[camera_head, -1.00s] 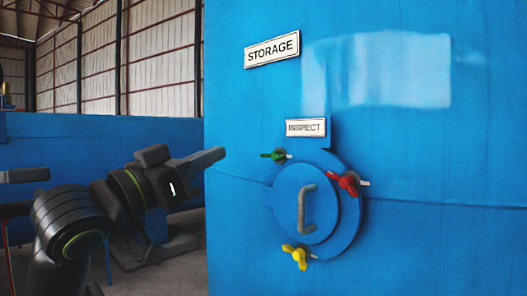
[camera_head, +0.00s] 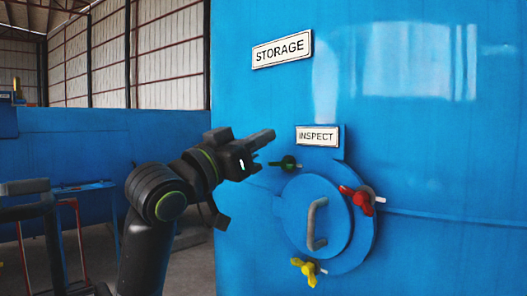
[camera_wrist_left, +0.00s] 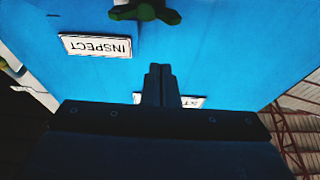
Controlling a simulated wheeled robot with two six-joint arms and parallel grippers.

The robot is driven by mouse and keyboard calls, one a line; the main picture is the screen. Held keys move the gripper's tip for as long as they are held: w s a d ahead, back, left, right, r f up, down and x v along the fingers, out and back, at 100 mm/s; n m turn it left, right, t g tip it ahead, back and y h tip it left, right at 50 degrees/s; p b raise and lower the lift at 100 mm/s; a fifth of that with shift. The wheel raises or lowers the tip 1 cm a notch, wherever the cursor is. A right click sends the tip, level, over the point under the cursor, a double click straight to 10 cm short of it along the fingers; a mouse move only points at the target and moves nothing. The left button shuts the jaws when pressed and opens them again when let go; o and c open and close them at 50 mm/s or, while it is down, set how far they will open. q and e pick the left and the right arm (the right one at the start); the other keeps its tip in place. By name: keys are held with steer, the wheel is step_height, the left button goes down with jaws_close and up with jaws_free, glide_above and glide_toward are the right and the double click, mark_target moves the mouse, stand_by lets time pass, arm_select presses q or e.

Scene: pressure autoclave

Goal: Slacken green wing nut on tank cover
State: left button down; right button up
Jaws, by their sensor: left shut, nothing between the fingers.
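The green wing nut (camera_head: 287,163) sits on a stud at the upper left rim of the round blue tank cover (camera_head: 291,222), below the INSPECT sign (camera_head: 318,136). Its wings also show at the top edge of the left wrist view (camera_wrist_left: 145,11), partly cut off. My left gripper (camera_head: 268,137) is shut and empty. Its fingertips are just left of and above the green nut in the head view, apart from it in the picture. In the left wrist view the closed fingers (camera_wrist_left: 160,70) point towards the nut, with a gap between. My right gripper is out of view.
A red wing nut (camera_head: 361,200) is on the cover's upper right rim, and a yellow one (camera_head: 306,270) at the bottom. A grey handle (camera_head: 315,224) stands out from the cover. The STORAGE sign (camera_head: 283,49) is higher on the tank wall (camera_head: 430,150).

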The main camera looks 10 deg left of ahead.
mark_target(283, 165)
arm_select(q)
steer(key=f, duration=0.3)
steer(key=shift+w+d+f+p, duration=0.25)
steer(key=shift+w+f+p, duration=0.1)
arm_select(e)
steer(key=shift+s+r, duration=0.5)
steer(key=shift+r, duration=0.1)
arm_select(q)
steer(key=shift+w, duration=0.15)
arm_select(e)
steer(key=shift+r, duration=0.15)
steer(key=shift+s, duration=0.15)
arm_select(q)
steer(key=shift+p, duration=0.35)
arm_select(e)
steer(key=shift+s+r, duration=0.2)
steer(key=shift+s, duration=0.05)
arm_select(q)
steer(key=shift+f, duration=0.1)
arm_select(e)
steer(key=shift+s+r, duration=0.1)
